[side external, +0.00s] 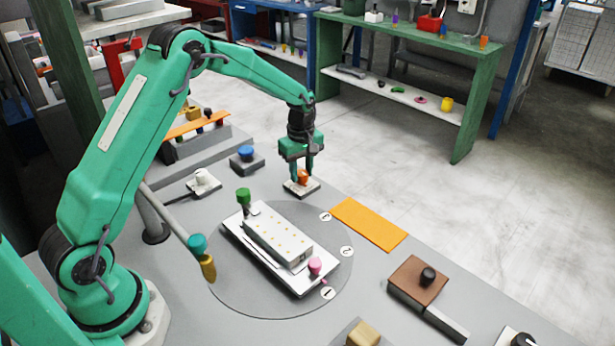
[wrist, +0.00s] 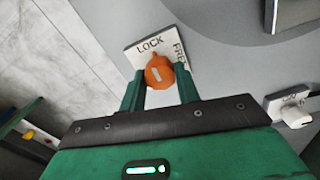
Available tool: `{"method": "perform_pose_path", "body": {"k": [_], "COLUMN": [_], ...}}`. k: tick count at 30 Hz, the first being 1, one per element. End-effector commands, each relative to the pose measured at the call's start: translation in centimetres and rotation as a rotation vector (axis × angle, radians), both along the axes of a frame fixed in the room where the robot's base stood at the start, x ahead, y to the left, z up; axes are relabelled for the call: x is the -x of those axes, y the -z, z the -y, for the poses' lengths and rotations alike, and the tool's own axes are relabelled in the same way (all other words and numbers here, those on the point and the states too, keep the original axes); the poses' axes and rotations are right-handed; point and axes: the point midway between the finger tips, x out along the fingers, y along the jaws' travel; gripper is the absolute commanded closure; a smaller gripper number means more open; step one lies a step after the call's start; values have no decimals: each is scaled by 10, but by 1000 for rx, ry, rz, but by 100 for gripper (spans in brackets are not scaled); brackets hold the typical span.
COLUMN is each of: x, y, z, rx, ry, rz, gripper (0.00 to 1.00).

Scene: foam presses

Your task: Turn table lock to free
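The table lock is an orange knob (wrist: 159,74) on a white plate (wrist: 136,58) marked LOCK, with a second word, partly hidden, that begins FR. The knob's narrow tip points toward the LOCK side in the wrist view. The orange knob (side external: 303,175) and its plate (side external: 301,189) also show in the side view, behind the round turntable (side external: 225,295). My gripper (wrist: 159,80) is down over the knob, one finger on each side. The fingers look very close to its sides; I cannot tell whether they press on it.
The turntable carries a white fixture (side external: 278,240) with green and pink knobs. An orange strip (side external: 368,224) lies to the right of the lock. A blue button (side external: 246,154) and a white switch (side external: 203,183) stand to the left. A brown block (side external: 420,279) is at front right.

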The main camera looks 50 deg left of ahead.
Motion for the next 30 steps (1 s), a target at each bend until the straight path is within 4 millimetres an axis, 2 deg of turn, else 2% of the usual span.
{"method": "perform_pose_path", "body": {"k": [9,17,30], "x": [0,0,0], "y": [0,-1,-1], "z": [0,0,0], "rx": [0,1,0], "ry": [15,102,450], "rz": [-1,-2,-2], "gripper": [91,91,91]}}
